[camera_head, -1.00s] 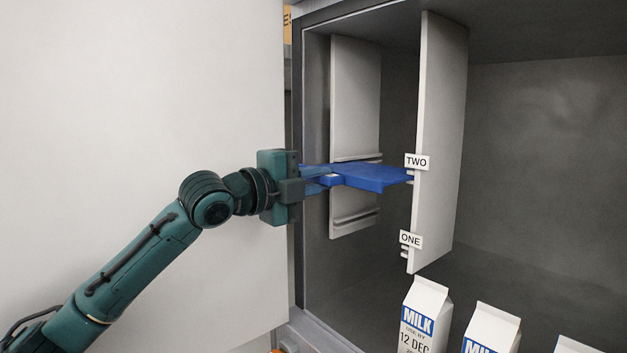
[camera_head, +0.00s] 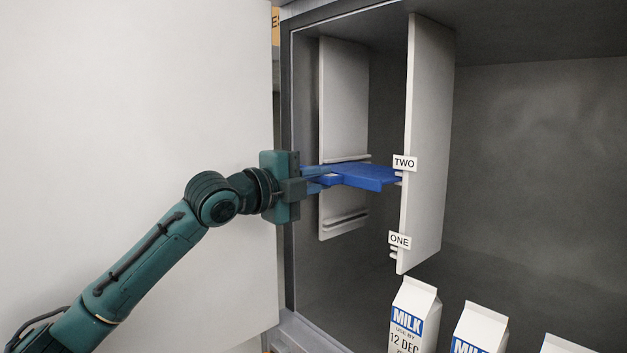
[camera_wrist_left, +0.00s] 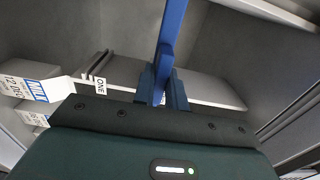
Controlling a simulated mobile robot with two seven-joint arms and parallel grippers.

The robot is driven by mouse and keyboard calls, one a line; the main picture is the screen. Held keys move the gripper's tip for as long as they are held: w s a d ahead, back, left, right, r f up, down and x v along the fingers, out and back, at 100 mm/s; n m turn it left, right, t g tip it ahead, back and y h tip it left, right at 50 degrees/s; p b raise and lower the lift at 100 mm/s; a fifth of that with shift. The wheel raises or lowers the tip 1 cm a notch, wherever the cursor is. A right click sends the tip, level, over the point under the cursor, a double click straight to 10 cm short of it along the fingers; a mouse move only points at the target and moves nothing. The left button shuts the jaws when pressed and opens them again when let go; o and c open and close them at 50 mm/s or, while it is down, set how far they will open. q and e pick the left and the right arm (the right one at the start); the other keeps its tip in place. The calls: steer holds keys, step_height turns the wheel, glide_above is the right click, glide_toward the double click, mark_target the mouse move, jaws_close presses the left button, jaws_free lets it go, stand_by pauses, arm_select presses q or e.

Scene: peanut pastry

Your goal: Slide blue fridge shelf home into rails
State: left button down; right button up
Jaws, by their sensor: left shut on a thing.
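The blue shelf (camera_head: 362,178) lies about level between the left rail panel (camera_head: 342,110) and the right rail panel (camera_head: 428,130), at the height of the TWO label (camera_head: 404,163). My left gripper (camera_head: 322,180) is shut on the shelf's near edge. In the left wrist view the shelf (camera_wrist_left: 171,30) shows edge-on between the fingers (camera_wrist_left: 161,90). Rails (camera_head: 346,219) at the ONE label (camera_head: 399,240) are empty. How far the shelf sits in its rails cannot be told. My right gripper is not in view.
Several milk cartons (camera_head: 412,315) stand at the lower right, in front of the panels. The open white door (camera_head: 140,120) fills the left side, behind my arm. The fridge cavity right of the right panel is clear.

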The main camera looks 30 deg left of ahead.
mark_target(341, 174)
arm_select(q)
steer(key=shift+x, duration=3.05)
steer(key=c, duration=1.3)
jaws_free()
steer(key=shift+c, duration=0.2)
steer(key=shift+s, duration=0.1)
